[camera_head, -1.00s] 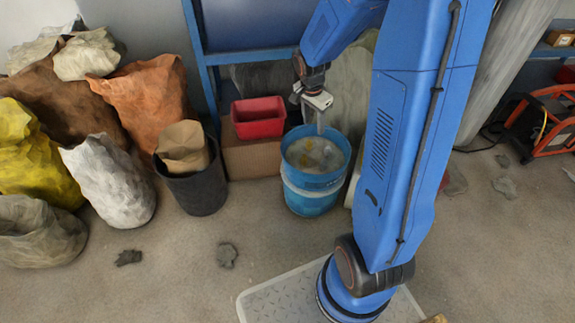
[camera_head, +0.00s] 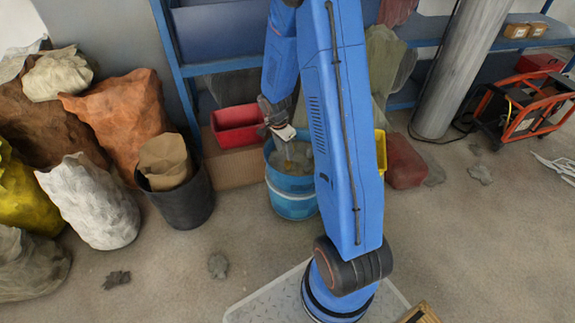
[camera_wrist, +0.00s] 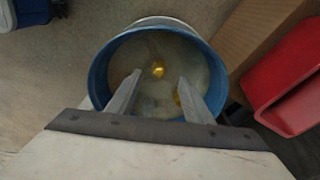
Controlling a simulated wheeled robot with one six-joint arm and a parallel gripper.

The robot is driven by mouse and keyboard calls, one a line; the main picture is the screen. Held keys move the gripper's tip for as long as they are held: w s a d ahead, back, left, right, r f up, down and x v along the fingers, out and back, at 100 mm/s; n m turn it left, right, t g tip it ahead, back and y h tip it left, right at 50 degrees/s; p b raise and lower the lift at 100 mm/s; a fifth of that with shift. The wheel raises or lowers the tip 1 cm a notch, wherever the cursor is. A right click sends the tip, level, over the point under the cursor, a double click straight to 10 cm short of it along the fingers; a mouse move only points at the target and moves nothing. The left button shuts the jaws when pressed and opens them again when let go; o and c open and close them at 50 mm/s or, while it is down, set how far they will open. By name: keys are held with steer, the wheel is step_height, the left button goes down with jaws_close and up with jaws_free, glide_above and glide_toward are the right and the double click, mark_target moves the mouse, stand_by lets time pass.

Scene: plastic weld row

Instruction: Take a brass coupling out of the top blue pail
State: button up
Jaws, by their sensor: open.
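The blue pail (camera_head: 291,190) stands on the floor in front of the blue rack, with my arm partly in front of it in the head view. In the wrist view its blue rim (camera_wrist: 97,78) surrounds a pale, cloudy inside. A shiny gold brass coupling (camera_wrist: 158,70) lies inside, near the middle. A second brass-coloured piece (camera_wrist: 178,98) is partly hidden by the right finger. My gripper (camera_wrist: 156,84) is open, its two fingers pointing down into the pail mouth with nothing between them. It also shows over the pail in the head view (camera_head: 288,160).
A red bin (camera_head: 237,126) sits on a cardboard box (camera_head: 232,168) just left of the pail. A black bin (camera_head: 180,203) with a paper bag stands further left, beside several sacks (camera_head: 93,205). A yellow container (camera_head: 380,150) and a red sack (camera_head: 404,162) are right of my arm.

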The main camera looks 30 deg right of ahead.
mark_target(288, 162)
steer(key=shift+d+f, duration=0.3)
steer(key=shift+f, duration=1.15)
steer(key=shift+d+f, duration=0.35)
steer(key=shift+f, duration=1.05)
steer(key=shift+d+f, duration=0.3)
steer(key=shift+f, duration=1.15)
jaws_close()
